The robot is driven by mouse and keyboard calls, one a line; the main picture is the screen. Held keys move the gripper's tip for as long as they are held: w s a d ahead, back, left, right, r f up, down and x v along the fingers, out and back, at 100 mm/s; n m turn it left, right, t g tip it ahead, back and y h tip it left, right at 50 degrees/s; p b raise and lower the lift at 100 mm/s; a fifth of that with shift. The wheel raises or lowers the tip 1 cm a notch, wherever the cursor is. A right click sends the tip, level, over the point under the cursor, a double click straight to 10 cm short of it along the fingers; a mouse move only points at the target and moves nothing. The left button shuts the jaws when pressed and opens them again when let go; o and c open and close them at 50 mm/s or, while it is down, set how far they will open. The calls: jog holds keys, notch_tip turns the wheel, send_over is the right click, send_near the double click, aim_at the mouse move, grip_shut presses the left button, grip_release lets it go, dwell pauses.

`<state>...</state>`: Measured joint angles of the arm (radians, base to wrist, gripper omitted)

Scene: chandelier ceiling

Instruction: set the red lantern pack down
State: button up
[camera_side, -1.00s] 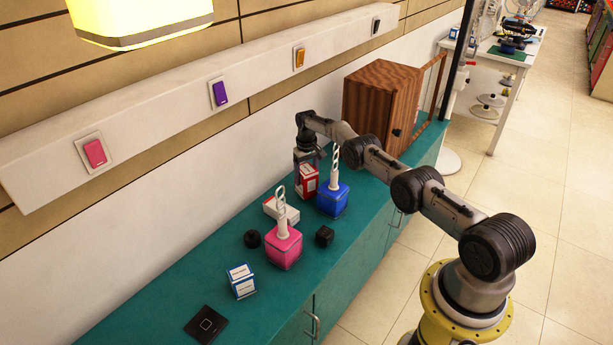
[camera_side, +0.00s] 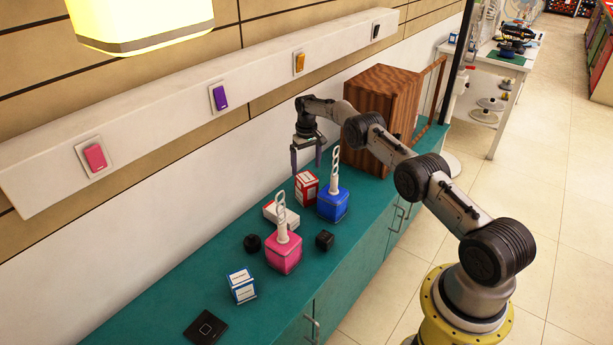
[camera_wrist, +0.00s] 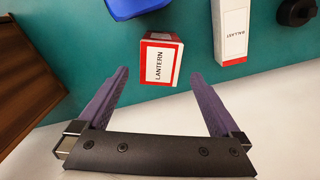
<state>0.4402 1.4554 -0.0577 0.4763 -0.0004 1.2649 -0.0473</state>
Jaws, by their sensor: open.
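The red and white lantern pack (camera_side: 306,186) stands on the teal counter, between the blue block with a chain-like top (camera_side: 333,203) and the wall. In the wrist view the pack (camera_wrist: 161,61) shows its "LANTERN" label and sits beyond the fingertips, not between them. My gripper (camera_side: 307,172) is open and empty above the pack, its fingers apart. In the wrist view my gripper (camera_wrist: 158,78) shows its two purple-grey fingers spread wide.
A white and red box (camera_side: 281,212), labelled "BALLAST" in the wrist view (camera_wrist: 233,30), lies beside the pack. A pink block (camera_side: 284,252), small black pieces and a blue-white box (camera_side: 242,287) stand nearer. A wooden cabinet (camera_side: 382,110) stands behind. The counter's near left is mostly clear.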

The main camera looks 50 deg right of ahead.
jog(key=s+a+r+n+t, duration=0.1)
jog(key=a+r, duration=0.3)
jog(key=r, duration=0.7)
jog(key=a+r, duration=0.3)
jog(key=r, duration=0.8)
jog(key=s+a+r+n+t, duration=0.1)
jog(key=s+a+r, duration=0.7)
jog(key=r, duration=0.3)
jog(key=s+a+r+n+t, duration=0.1)
jog(key=s+a+r, duration=0.25)
jog(key=s, duration=0.45)
jog(key=s+a+r+t, duration=0.1)
jog(key=s+a+r, duration=0.3)
jog(key=s, duration=0.5)
jog(key=s+a+f, duration=0.2)
jog(key=s+f, duration=0.2)
jog(key=s, duration=0.4)
jog(key=s+a+f+n+t, duration=0.1)
jog(key=s+a+f, duration=0.2)
jog(key=s, duration=0.6)
jog(key=shift+a+f+n+t, duration=0.25)
jog(key=shift+f+n+t, duration=0.05)
jog(key=shift+f, duration=0.15)
